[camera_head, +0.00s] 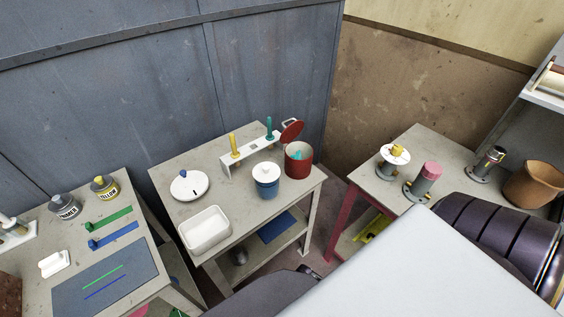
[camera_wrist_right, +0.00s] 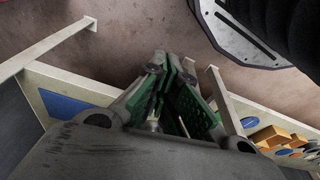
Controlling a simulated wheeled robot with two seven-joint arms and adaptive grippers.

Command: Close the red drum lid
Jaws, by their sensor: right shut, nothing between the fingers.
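The red drum (camera_head: 299,162) stands at the right end of the middle table, with teal contents showing inside. Its red lid (camera_head: 291,131) is tilted up at the drum's back left, so the drum is open. My right gripper (camera_wrist_right: 173,68) shows in the right wrist view with its green-padded fingers close together and nothing between them. It points over the brown floor, and neither drum nor lid shows in that view. In the head view no gripper can be seen; a large pale part of mine covers the lower right. My left gripper is not in view.
A white tray (camera_head: 204,230) and a white round lid (camera_head: 189,185) are farther left. The right table (camera_head: 420,140) holds pipe pieces.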

